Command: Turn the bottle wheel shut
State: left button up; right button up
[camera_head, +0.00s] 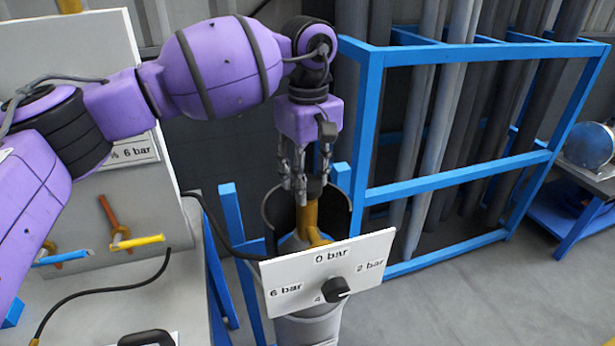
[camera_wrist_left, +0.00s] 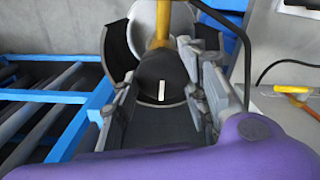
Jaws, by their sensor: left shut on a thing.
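The bottle (camera_head: 308,328) is a grey cylinder standing upright in a blue frame, with a brass valve (camera_head: 308,218) on its top inside a dark open guard. The bottle wheel (camera_wrist_left: 160,95) is black and round with a short white mark, at the top of the brass stem in the left wrist view. My left gripper (camera_head: 305,190) points straight down over the valve. Its fingers are shut on the wheel, one on each side. In the head view they mostly hide the wheel. My right gripper is not in view.
A white panel (camera_head: 328,270) marked 0, 2, 4 and 6 bar, with a black knob (camera_head: 336,289), stands before the valve. A blue rack (camera_head: 455,184) of grey pipes is at right. A panel with yellow and blue levers (camera_head: 137,241) is at left.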

aim_at(309, 181)
pick_arm(q)
jog(key=shift+r, duration=0.1)
dwell(0.3)
jog(key=o, duration=1.1)
jog(key=shift+d, duration=0.1)
notch_tip(309, 181, up, 12)
